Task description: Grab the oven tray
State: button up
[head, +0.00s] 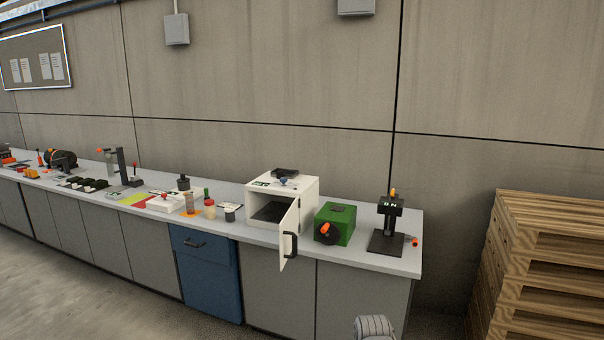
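A small white oven (262,205) stands on the long bench, right of the middle. Its door (289,235) is swung open towards me, with a black handle. Inside, a dark flat surface (268,213) lies at the bottom; it may be the oven tray, but I cannot tell it from the oven floor. A dark flat item (286,173) and a small bluish item (288,182) sit on top of the oven. My gripper is not in view. A grey ribbed rounded part shows at the bottom edge; I cannot tell what it is.
A green box (335,225) with a black and orange front stands right of the oven, then a black stand (388,238). Bottles, a cup (230,212) and other tools are to the left. Wooden pallets (545,260) are stacked at right. Open floor (60,285) lies front left.

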aim_at(278, 172)
jog(key=z, duration=0.5)
jog(key=i, duration=2.05)
jog(key=u, duration=0.7)
jog(key=k, duration=0.9)
jog(key=u, duration=0.15)
jog(key=i, duration=0.25)
jog(key=u, duration=0.05)
